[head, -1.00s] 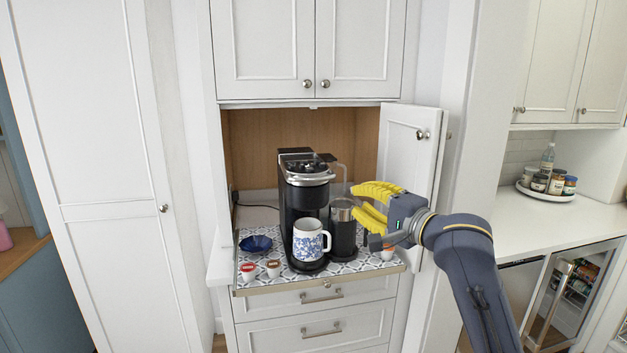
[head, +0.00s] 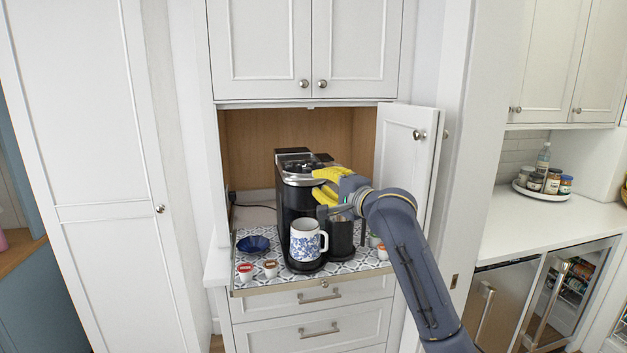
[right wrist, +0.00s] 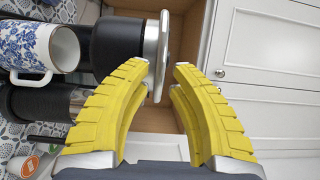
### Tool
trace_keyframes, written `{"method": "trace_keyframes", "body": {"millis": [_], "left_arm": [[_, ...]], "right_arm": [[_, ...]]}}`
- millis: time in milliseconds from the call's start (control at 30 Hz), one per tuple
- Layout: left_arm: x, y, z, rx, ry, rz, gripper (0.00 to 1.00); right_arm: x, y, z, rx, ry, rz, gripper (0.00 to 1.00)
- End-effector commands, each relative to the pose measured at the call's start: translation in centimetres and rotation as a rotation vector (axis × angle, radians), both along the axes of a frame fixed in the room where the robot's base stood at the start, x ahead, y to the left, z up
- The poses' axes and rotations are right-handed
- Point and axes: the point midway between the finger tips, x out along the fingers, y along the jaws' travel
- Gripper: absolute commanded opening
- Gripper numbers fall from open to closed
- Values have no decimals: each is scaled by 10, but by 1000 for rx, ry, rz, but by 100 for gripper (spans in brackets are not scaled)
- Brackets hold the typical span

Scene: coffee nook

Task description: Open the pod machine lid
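The black pod machine (head: 287,205) stands on the patterned pull-out shelf, with a silver band around its head. Its lid (head: 300,160) looks closed. My right gripper (head: 322,184) is open at the right front of the machine's head, beside the silver band. In the right wrist view, the silver handle (right wrist: 164,48) shows just beyond and between the open yellow fingertips (right wrist: 160,66); I cannot tell whether they touch it. A blue-patterned white mug (head: 305,240) stands under the machine's head. My left gripper is not in view.
A dark canister (head: 341,238) stands right of the machine, close below my right arm. Pods (head: 270,268) and a blue bowl (head: 253,244) sit on the shelf's left. An open cabinet door (head: 408,155) stands to the right.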

Motion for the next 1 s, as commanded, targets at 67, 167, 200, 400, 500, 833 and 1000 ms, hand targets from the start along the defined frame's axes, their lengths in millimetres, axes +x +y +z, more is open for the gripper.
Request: {"method": "trace_keyframes", "body": {"millis": [67,167,200,400,500,833,1000], "left_arm": [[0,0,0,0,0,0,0],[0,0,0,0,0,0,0],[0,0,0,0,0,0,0],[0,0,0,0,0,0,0],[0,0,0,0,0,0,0],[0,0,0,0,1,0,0],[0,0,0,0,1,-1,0]], "right_arm": [[9,7,1,0,0,1,20],[18,13,0,-1,1,0,20],[20,15,0,0,0,0,20],[29,21,0,-1,-1,1,20],[30,22,0,-1,-1,0,20],[31,22,0,-1,-1,0,19],[31,22,0,-1,-1,0,0]]}}
